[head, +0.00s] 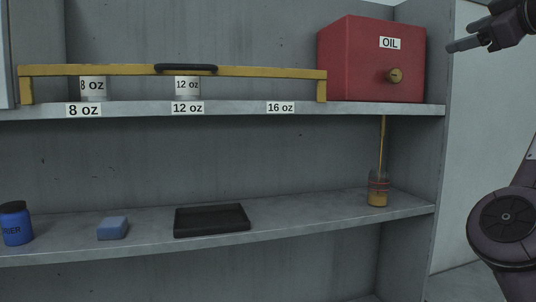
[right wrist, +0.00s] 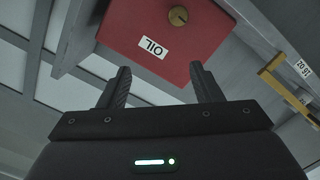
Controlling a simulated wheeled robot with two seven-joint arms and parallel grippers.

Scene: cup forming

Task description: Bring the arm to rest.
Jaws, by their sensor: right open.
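My right gripper (head: 468,44) is at the upper right of the head view, to the right of the red OIL box (head: 350,62) and apart from it. In the right wrist view its two fingers (right wrist: 160,86) stand wide apart with nothing between them. The red OIL box (right wrist: 165,40) with its brass knob shows beyond the fingers there. My left gripper is in neither view.
A yellow rail (head: 120,71) with a black handle spans the upper shelf (head: 230,107), in front of the 8 oz (head: 93,87) and 12 oz (head: 187,86) cups. The lower shelf (head: 290,222) holds a blue jar (head: 15,224), blue block (head: 113,228), black tray (head: 211,220) and amber bottle (head: 377,190).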

